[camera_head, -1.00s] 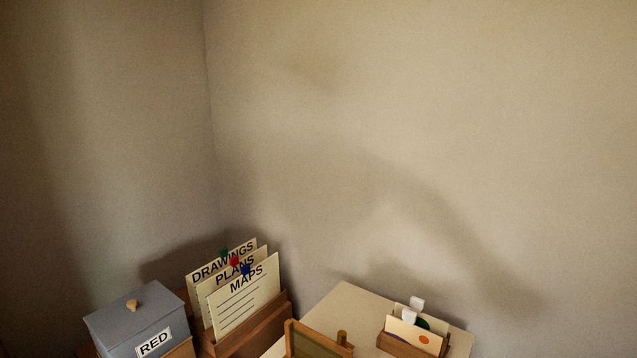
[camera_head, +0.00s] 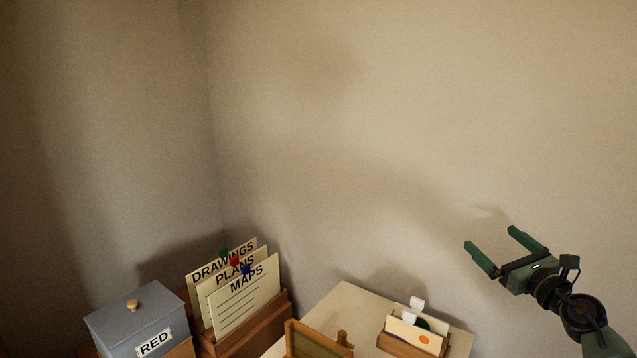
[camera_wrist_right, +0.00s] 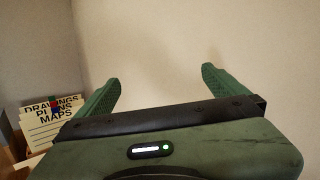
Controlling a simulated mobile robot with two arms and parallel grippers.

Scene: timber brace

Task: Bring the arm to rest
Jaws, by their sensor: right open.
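My right gripper (camera_head: 491,246) is green and black and is raised in front of the bare wall at the right of the head view. Its two fingers are spread apart with nothing between them. In the right wrist view the open fingers (camera_wrist_right: 158,88) point toward the blank wall. My left gripper does not show in either view.
A grey lidded box (camera_head: 128,322) labelled RED stands at the lower left. Beside it, a wooden holder (camera_head: 257,328) carries cards reading DRAWINGS, PLANS and MAPS. A pale table (camera_head: 350,302) bears a small card box (camera_head: 401,346) and a wooden-framed piece (camera_head: 316,341). Walls stand behind.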

